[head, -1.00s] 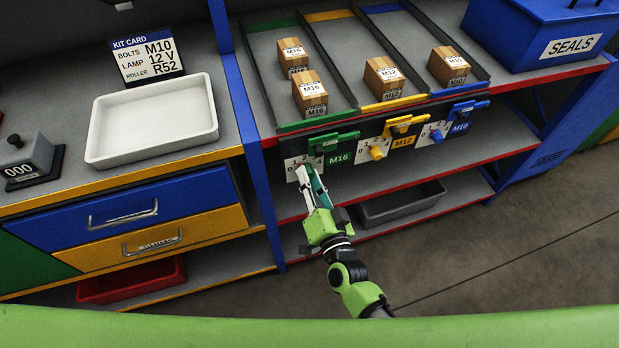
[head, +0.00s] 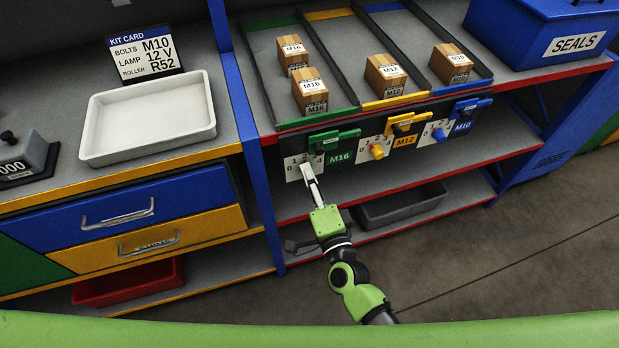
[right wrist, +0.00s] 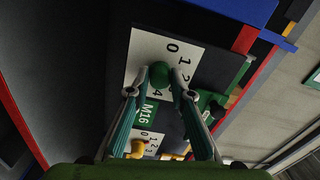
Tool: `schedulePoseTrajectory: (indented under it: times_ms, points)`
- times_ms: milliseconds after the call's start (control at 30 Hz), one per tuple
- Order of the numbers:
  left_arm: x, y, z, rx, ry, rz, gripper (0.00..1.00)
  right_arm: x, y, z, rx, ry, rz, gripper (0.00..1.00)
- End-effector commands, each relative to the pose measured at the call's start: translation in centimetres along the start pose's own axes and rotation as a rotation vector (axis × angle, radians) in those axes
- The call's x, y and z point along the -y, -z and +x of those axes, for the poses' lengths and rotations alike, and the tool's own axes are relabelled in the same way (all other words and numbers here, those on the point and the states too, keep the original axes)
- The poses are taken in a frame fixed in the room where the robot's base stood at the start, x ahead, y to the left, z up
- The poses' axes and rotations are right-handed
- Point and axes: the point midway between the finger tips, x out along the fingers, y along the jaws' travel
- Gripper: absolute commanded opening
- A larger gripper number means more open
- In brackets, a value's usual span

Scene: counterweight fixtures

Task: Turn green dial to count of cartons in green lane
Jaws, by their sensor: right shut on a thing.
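The green dial (right wrist: 159,73) is a round knob on a white plate marked 0, 1, 2 and higher in the right wrist view. My right gripper (right wrist: 155,88) has one finger on each side of it and is shut on it. In the head view the right gripper (head: 307,174) covers the dial, under the green lane (head: 318,120). Which number the dial points to cannot be told. Two M16 cartons stand in the green lane: a front one (head: 310,92) and a rear one (head: 292,53). My left gripper is not in view.
The yellow dial (head: 376,151) and blue dial (head: 438,134) sit to the right on the same panel. One carton stands in the yellow lane (head: 385,73) and one in the blue lane (head: 451,62). A grey bin (head: 400,205) is on the low shelf.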

Motion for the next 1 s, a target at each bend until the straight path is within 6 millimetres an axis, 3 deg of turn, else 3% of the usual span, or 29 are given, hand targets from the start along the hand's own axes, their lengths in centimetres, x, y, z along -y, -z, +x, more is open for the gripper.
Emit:
schedulePoseTrajectory:
  times_ms: [500, 533, 600, 1000]
  points:
    - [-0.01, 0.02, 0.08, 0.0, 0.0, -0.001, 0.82, -0.01, 0.04, 0.0, -0.001, 0.0, 0.021, 0.0]
    - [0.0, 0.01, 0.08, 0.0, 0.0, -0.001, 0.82, -0.01, 0.04, 0.0, -0.001, 0.0, 0.021, 0.26]
    - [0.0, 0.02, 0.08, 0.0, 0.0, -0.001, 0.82, -0.01, 0.04, 0.0, -0.001, 0.0, 0.021, 0.38]
    - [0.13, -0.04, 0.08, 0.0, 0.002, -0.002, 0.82, -0.1, 0.0, -0.57, 0.0, -0.002, 0.02, 0.38]
